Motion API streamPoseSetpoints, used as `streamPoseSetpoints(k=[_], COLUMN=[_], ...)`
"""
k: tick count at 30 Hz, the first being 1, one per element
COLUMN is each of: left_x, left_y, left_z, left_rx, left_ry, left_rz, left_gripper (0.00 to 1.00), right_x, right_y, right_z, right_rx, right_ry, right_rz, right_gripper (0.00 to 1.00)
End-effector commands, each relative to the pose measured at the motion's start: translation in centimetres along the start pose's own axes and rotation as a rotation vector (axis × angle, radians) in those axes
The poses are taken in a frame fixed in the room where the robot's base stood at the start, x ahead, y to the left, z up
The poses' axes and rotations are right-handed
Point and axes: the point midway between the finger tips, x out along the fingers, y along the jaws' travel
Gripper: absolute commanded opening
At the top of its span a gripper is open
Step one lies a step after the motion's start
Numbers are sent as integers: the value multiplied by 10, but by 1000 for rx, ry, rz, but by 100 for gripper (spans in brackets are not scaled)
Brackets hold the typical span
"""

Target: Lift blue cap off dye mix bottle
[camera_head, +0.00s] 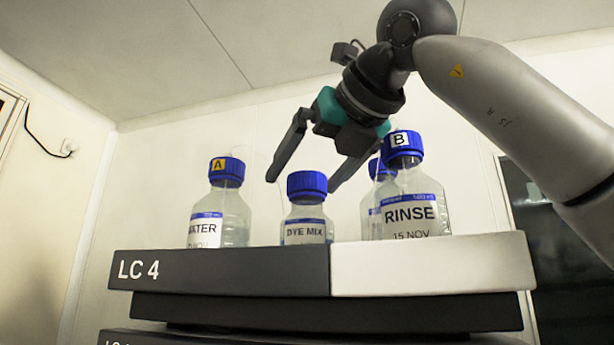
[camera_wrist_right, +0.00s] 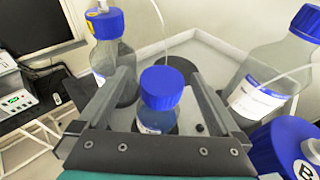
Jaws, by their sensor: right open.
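The dye mix bottle (camera_head: 304,226) stands on top of the LC 4 unit between the other bottles, with its blue cap (camera_head: 307,184) on. In the right wrist view the blue cap (camera_wrist_right: 161,86) is seen from above, with the clear bottle (camera_wrist_right: 157,121) below it. My right gripper (camera_head: 302,180) is open, its two fingers spread above and to either side of the cap. In the right wrist view the cap appears between the fingers, with no contact visible. My left gripper is not in view.
The water bottle (camera_head: 221,214), cap marked A, stands at left. The rinse bottle (camera_head: 408,200), cap marked B, stands close at right, with another blue-capped bottle (camera_head: 376,172) behind it. Thin tubes rise from caps. The LC 4 unit's (camera_head: 215,272) front edge is below.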

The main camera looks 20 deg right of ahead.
Motion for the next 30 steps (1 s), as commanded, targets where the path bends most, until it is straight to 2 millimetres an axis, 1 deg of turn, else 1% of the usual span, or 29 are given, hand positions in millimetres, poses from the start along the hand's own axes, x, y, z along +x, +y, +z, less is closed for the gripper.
streamPoseSetpoints(k=[1, 3, 8, 11, 17, 30], left_x=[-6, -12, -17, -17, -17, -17], left_y=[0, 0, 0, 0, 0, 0], left_z=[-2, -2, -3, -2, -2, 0], left_rx=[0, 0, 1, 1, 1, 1], left_ry=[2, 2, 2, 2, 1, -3], left_rz=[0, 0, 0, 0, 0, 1], left_gripper=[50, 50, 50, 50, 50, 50], right_x=[8, 19, 38, 42, 42, 42], right_y=[-2, -3, -3, -3, -3, -2], right_z=[2, 2, 1, 1, 0, 0], right_rx=[1, 0, 1, 1, 1, 2], right_ry=[4, 4, 3, 1, 1, 1], right_rz=[-1, -1, 0, 1, 1, 1], right_gripper=[100, 100, 100, 100, 99, 49])
